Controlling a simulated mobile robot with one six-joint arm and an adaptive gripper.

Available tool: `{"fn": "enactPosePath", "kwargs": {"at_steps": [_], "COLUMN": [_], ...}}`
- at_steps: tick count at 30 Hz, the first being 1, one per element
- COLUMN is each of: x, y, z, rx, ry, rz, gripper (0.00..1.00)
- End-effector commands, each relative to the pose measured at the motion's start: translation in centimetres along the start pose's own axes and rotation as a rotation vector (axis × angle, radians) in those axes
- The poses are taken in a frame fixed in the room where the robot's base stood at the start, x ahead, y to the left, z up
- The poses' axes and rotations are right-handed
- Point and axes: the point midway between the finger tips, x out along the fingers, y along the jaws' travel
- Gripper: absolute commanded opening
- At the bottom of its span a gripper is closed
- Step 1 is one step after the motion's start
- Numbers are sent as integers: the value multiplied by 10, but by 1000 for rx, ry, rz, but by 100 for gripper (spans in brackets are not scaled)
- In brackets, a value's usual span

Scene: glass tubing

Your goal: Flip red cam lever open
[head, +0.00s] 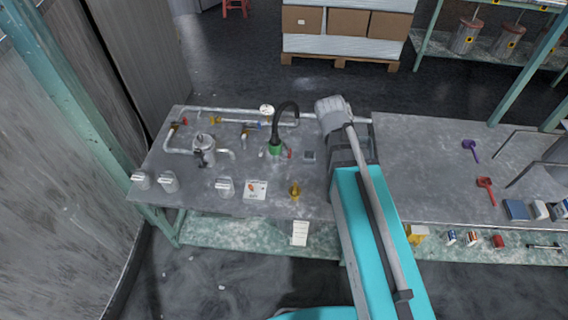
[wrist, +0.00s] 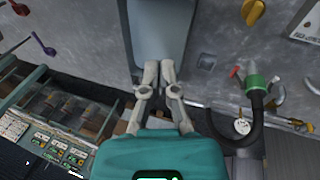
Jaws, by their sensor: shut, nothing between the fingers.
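The green coupling (head: 275,148) stands on the bench at the end of a black curved hose, with a red lever (head: 289,154) on its right side. In the wrist view the green coupling (wrist: 256,83) is right of my gripper, with a red lever (wrist: 235,72) sticking out on its left. Another small red part (wrist: 275,79) shows on its other side. My gripper (wrist: 159,70) is shut and empty, its fingertips together, apart from the coupling and levers. In the head view my arm hides the fingers.
Pipework with valves and a metal pot (head: 204,147) fill the bench's left part. Purple (head: 470,148) and red (head: 486,188) tools lie right.

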Motion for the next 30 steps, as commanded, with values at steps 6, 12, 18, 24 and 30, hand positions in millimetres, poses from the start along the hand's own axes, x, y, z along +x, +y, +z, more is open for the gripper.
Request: {"fn": "enactPosePath", "kwargs": {"at_steps": [6, 12, 18, 24, 30], "x": [41, 67, 89, 110, 127], "y": [-33, -60, -91, -125, -162], "z": [-23, -43, -62, -80, -96], "rx": [-31, -56, -82, -107, -132], "ry": [52, 106, 169, 238, 314], "rz": [101, 189, 274, 356, 434], "gripper": [0, 0, 0, 0, 0]}}
